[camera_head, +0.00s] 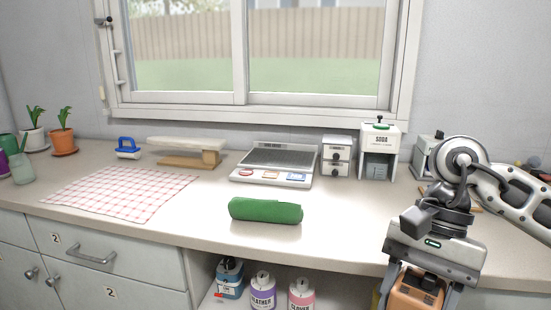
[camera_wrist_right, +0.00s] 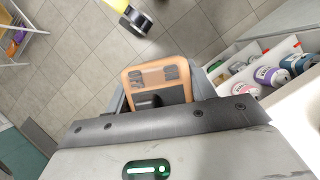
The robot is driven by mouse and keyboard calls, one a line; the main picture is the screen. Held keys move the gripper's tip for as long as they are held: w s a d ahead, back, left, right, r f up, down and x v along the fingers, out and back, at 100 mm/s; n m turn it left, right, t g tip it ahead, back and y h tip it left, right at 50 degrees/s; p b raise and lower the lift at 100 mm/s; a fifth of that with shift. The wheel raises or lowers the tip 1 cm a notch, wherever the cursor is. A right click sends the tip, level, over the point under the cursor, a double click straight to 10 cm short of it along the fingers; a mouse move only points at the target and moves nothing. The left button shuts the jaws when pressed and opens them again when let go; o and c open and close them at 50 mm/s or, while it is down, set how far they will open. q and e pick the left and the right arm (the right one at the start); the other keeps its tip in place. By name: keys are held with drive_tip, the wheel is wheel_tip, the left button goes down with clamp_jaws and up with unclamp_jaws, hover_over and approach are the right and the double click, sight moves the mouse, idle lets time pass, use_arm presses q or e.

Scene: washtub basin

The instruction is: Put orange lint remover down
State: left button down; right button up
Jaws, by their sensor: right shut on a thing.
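The orange lint remover (camera_head: 417,293) is held in my right gripper (camera_head: 413,292) at the lower right of the head view, in front of the counter's front edge. In the right wrist view the orange lint remover (camera_wrist_right: 158,78) sits between the two fingers, with a dark panel on its face; its lower part is hidden by the gripper body. The right gripper is shut on it, pointing down. My left gripper is not in view.
The counter (camera_head: 340,222) has free room around a green roll (camera_head: 265,210). Bottles (camera_head: 262,291) stand on a shelf below. The wrist view shows tiled floor (camera_wrist_right: 70,60).

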wheel_tip(320, 180, down, 9)
drive_tip(key=w+n+h, duration=0.2)
drive_tip(key=n+h, duration=0.1)
drive_tip(key=n, duration=0.5)
drive_tip(key=shift+w+d+g, duration=0.15)
drive_tip(key=shift+w+g, duration=0.05)
drive_tip(key=shift+g, duration=0.2)
drive_tip(key=shift+s+f, duration=0.1)
drive_tip(key=shift+f, duration=0.1)
drive_tip(key=shift+s, duration=0.1)
